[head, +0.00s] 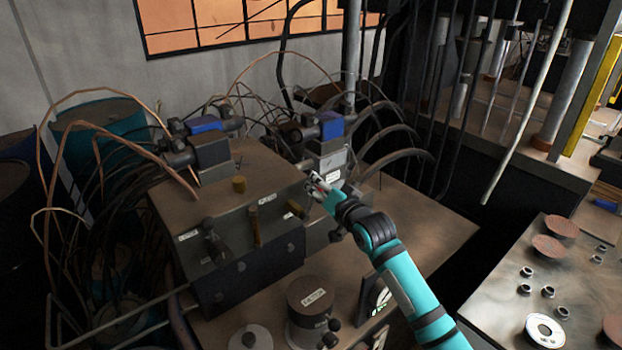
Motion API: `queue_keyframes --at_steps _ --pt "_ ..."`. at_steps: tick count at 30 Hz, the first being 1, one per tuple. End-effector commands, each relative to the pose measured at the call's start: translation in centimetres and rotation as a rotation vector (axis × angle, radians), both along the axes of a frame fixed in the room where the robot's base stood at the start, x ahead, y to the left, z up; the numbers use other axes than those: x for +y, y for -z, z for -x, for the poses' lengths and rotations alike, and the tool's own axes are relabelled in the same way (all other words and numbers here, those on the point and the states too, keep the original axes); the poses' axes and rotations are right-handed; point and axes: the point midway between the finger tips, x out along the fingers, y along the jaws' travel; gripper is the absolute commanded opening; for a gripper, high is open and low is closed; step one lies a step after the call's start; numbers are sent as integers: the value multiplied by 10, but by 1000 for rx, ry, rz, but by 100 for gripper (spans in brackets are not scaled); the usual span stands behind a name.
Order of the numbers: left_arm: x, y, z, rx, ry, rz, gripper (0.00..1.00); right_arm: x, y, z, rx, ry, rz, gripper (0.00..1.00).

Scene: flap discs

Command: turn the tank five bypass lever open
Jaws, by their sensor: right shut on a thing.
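A dark valve block (248,272) stands on the bench with small white labels too small to read. A brass lever (255,228) stands upright on its front, and a shorter brass lever (296,209) tilts to the right of it. A dark lever (215,243) is on the left of the front. My right gripper (315,183) is at the block's upper right corner, just above the short brass lever, shut on a lever part that its fingers mostly hide. I cannot tell from the labels which lever is tank five's. My left gripper is not in view.
Blue-capped valves (205,138) and bundled hoses crowd the back. A round canister (313,305) stands in front of the block. At right, a metal table (490,285) holds flap discs and small rings. A pale rod (528,100) slants down at upper right.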

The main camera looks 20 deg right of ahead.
Motion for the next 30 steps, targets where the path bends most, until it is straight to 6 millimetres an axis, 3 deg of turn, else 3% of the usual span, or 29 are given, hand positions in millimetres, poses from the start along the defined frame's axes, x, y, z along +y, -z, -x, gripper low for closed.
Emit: queue_keyframes --at_steps 10,30 --pt "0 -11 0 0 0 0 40 -23 23 -8 123 3 -311 0" --pt "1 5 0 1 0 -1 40 -44 72 -15 323 4 -856 0"
